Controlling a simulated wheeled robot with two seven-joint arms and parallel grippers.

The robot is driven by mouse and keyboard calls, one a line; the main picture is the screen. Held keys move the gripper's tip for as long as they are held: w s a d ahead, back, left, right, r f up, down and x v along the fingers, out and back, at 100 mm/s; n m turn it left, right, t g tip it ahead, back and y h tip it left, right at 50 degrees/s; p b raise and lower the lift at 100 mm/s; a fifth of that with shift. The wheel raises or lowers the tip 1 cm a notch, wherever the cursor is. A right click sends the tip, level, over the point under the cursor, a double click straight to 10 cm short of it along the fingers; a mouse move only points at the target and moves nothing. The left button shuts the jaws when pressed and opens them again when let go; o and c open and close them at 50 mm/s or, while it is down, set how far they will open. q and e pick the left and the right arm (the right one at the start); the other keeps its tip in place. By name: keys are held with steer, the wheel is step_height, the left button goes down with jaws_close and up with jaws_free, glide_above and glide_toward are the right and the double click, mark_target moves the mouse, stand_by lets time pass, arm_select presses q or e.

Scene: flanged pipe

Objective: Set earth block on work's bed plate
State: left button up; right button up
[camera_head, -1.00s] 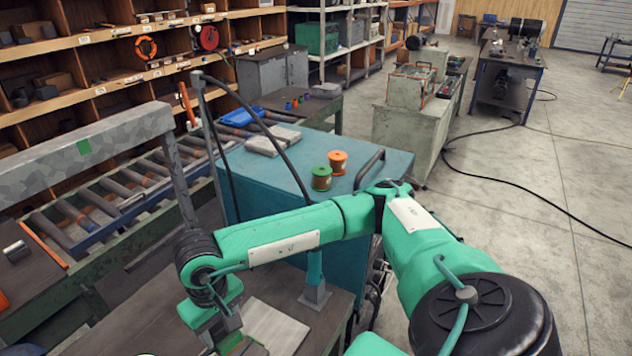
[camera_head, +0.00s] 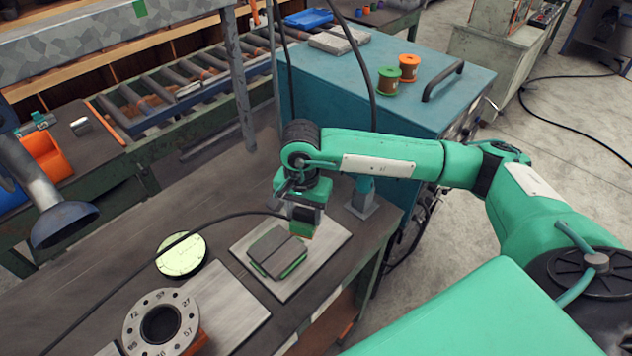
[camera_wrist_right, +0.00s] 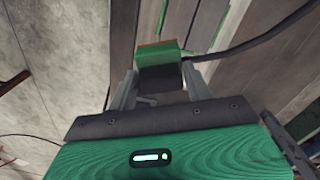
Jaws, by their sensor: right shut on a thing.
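My right gripper (camera_head: 304,217) is shut on a small block (camera_head: 301,230) with green and dark sides and an orange-brown edge, which I take for the earth block. In the right wrist view, the block (camera_wrist_right: 159,68) sits between the fingers (camera_wrist_right: 152,90). In the head view it is over the far side of a light plate (camera_head: 322,254), behind a dark pad; contact cannot be told. The flanged pipe (camera_head: 134,326), with a numbered flange, stands at the front by another light plate (camera_head: 232,312), whose near side is bare. My left gripper is not in view.
A dark pad with green edges (camera_head: 277,252) lies on the light plate beside the gripper. A pale green disc (camera_head: 182,256) lies to its left, with a black cable (camera_head: 130,282) across it. A grey hood (camera_head: 64,224) hangs at left. A teal cabinet (camera_head: 330,85) stands behind.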

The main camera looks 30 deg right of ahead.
steer(key=m, duration=0.1)
steer(key=w+m, duration=0.1)
steer(key=m, duration=0.1)
steer(key=shift+w+r+m+p, duration=0.25)
steer(key=shift+r+m+p, duration=0.05)
steer(key=shift+r+p, duration=0.1)
steer(key=m, duration=0.1)
steer(key=w+m+p, duration=0.1)
steer(key=m, duration=0.1)
steer(key=shift+w+d+m, duration=0.15)
steer(key=shift+w+m, duration=0.05)
steer(key=shift+m, duration=0.1)
steer(key=w+d+f+m+p, duration=0.2)
steer(key=w+d+m+p, duration=0.15)
steer(key=m, duration=1.35)
steer(key=w+d+f+m+p, duration=0.2)
steer(key=d+m+p, duration=0.15)
steer(key=m, duration=1.25)
steer(key=shift+a+f+b, duration=0.1)
steer(key=shift+f+b, duration=2.2)
steer(key=shift+f, duration=1.15)
